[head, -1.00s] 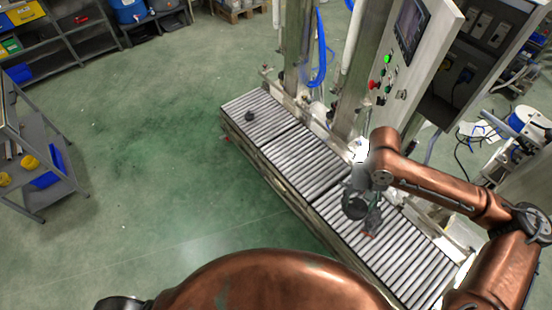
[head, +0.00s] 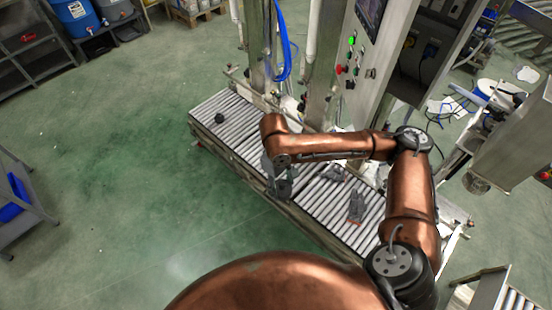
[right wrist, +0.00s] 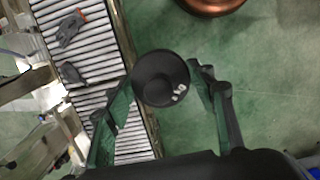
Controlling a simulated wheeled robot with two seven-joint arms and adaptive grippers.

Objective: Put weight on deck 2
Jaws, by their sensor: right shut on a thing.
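My right gripper (head: 279,187) is shut on a dark round weight (right wrist: 161,80), which shows between its two fingers in the right wrist view. In the head view the weight is mostly hidden by the gripper and arm. In the right wrist view, the gripper (right wrist: 163,98) and the weight overlap the long side edge of the roller conveyor (right wrist: 108,70), with green floor to the right. The roller conveyor (head: 243,139) runs in sections from upper left to lower right; I cannot tell which is deck 2. A small dark object (head: 219,118) sits on its far section. My left gripper is not in view.
Grey gloves lie on the near rollers, one (head: 333,173) further back and one (head: 356,207) nearer. A control cabinet (head: 372,60) and metal posts stand behind the conveyor. A grey cart (head: 20,205) is at the left. The floor between is clear.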

